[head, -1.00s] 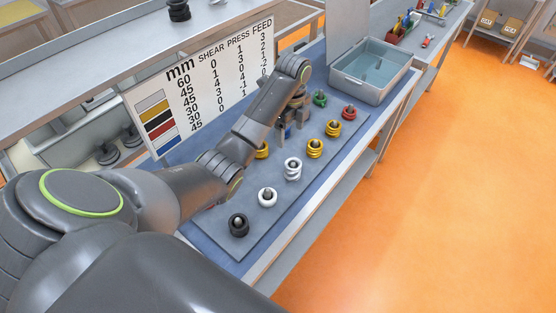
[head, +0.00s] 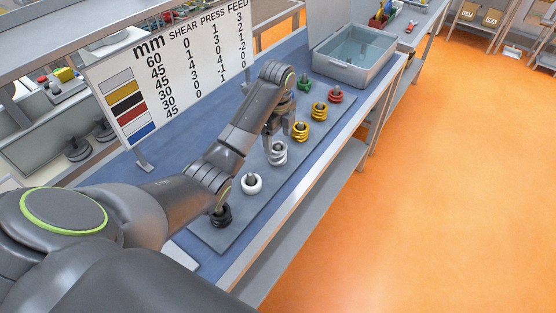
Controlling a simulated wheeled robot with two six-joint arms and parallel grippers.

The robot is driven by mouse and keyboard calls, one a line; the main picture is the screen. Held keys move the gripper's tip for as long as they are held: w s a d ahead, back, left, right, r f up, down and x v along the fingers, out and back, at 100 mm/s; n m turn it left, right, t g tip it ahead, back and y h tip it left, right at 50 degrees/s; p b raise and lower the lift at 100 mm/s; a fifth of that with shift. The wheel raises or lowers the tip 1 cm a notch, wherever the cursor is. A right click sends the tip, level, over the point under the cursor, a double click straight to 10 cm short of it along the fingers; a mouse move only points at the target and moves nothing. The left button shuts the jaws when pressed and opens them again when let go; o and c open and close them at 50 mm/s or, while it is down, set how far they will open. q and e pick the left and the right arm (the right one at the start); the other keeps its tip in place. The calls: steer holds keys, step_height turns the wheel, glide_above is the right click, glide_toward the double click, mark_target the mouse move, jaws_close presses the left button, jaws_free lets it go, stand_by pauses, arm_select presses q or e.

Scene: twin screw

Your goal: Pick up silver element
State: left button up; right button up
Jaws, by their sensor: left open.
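The silver element (head: 278,154) is a stack of pale metallic rings standing upright on the grey board on the bench. My left gripper (head: 280,131) is open just above and behind it, fingers pointing down. I cannot tell whether a finger touches it. The gripper partly overlaps its upper part. My right gripper is out of view.
On the grey board (head: 232,228) stand a white element (head: 251,185), a black one (head: 221,217), yellow ones (head: 300,132), a green one (head: 304,84) and a red one (head: 336,96). A metal box (head: 352,73) stands at the back. A sign (head: 172,78) stands at left.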

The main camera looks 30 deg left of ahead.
mark_target(278, 146)
arm_select(q)
step_height(278, 146, down, 2)
steer(key=shift+a+b, duration=0.1)
steer(key=shift+b, duration=0.4)
steer(key=shift+w+f+p, duration=0.2)
steer(key=shift+f+p, duration=0.5)
steer(key=shift+f, duration=1.8)
steer(key=shift+c, duration=0.2)
steer(key=c, duration=1.3)
steer(key=shift+o, duration=0.2)
steer(key=shift+w+r, duration=0.1)
